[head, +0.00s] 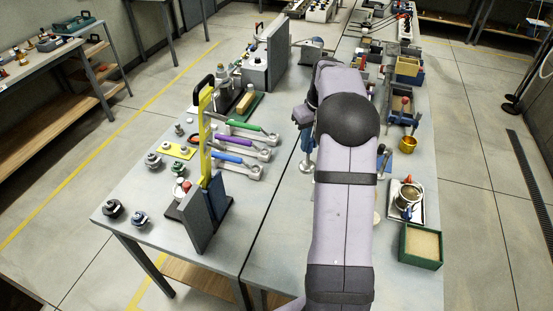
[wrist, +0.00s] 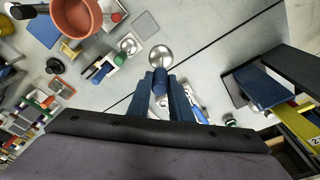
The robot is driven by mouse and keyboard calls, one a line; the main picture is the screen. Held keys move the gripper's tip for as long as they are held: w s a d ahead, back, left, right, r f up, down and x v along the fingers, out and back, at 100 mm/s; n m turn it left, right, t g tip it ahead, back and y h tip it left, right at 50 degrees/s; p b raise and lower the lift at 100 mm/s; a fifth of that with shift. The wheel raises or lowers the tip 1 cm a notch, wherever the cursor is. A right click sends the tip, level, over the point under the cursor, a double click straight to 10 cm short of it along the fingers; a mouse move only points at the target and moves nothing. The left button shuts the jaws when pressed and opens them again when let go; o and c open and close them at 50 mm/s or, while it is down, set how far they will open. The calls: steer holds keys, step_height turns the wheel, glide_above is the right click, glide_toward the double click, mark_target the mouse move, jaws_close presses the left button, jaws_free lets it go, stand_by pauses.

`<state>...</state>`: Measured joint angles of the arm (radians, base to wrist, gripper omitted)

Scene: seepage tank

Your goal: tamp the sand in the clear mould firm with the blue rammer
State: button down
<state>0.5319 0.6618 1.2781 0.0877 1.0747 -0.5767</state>
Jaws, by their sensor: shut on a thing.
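My gripper (wrist: 160,85) has its blue fingers shut on a short blue handle with a round silver end, which appears to be the blue rammer (wrist: 160,57). In the head view my arm hides most of the gripper; a blue and silver piece, likely the rammer (head: 307,164), shows at the arm's left edge, over the table. What appears to be the clear mould (head: 409,194), with tan sand in it, stands on a pale tray (head: 417,218) right of my arm. Red and blue parts sit beside it. The rammer is apart from the mould.
A green box of sand (head: 437,264) stands in front of the tray. A gold pot (head: 408,145) is behind it. Left of my arm are a tall yellow upright (head: 205,130), grey plates (head: 195,217) and several coloured-handled tools (head: 235,142). Bare table lies between these and my arm.

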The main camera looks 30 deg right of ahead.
steer(key=s+d+r+m+p, duration=0.1)
steer(key=s+d+r+p, duration=0.15)
steer(key=d, duration=0.65)
steer(key=s+d+r+p, duration=0.2)
steer(key=s+d+r, duration=0.15)
steer(key=d, duration=0.55)
steer(key=s+d+f+m+p, duration=0.1)
steer(key=s+d+f+m, duration=0.2)
steer(key=s+d, duration=0.4)
steer(key=s+d+f+m+h+p, duration=0.1)
steer(key=s+d+f+m, duration=0.3)
steer(key=s+d+m, duration=0.1)
steer(key=shift+s+d+g+p, duration=0.35)
steer(key=shift+s+d, duration=0.5)
steer(key=shift+s, duration=0.25)
steer(key=shift+f, duration=0.1)
steer(key=shift+f, duration=1.8)
